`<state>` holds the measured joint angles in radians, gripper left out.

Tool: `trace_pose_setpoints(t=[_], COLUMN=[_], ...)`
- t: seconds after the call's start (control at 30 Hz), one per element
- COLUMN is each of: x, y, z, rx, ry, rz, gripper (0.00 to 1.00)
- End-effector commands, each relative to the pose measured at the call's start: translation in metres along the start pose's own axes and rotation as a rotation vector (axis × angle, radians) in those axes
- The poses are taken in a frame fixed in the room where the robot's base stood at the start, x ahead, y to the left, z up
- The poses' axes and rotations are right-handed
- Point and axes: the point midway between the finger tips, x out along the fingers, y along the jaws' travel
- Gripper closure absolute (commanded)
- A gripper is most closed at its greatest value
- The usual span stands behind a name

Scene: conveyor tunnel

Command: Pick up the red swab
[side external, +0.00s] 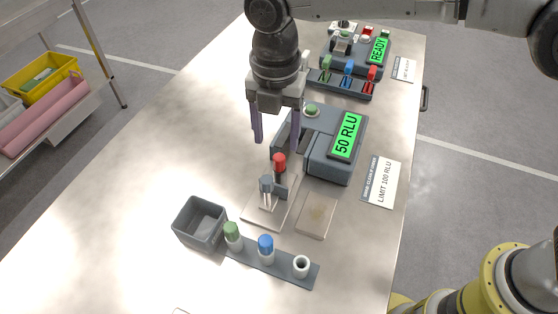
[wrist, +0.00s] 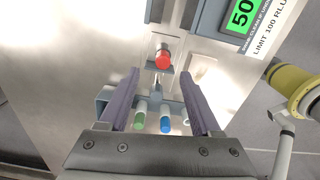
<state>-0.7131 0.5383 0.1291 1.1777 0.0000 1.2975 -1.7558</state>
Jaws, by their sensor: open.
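The red swab (side external: 279,163) has a red cap and stands upright at a small stand on a pale plate (side external: 256,214), in front of the grey meter reading 50 RLU. In the wrist view the red cap (wrist: 162,60) lies ahead of the fingertips, roughly midway between them. My gripper (side external: 276,140) is open and empty, its two purple fingers pointing down above the table; in the wrist view (wrist: 160,82) nothing is between the fingers. The swab's lower part is mostly hidden by the stand and a small grey-headed piece (side external: 266,188).
The meter (side external: 330,165) stands close beside the gripper. A green-capped swab (side external: 232,232), a blue-capped swab (side external: 266,246) and an empty white holder (side external: 301,265) sit in a rack. A grey bin (side external: 200,224) stands left. The table's left side is clear.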

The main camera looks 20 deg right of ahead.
Motion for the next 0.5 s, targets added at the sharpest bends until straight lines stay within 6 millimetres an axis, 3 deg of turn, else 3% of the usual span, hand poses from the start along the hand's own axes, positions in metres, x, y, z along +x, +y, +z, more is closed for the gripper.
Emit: trace_pose_setpoints(t=[0.27, 0.5], x=[0.021, 0.054], y=[-0.002, -0.005], z=[0.001, 0.003], rx=[0.001, 0.000], ry=[0.000, 0.001], rz=[-0.002, -0.003], gripper=[0.35, 0.35])
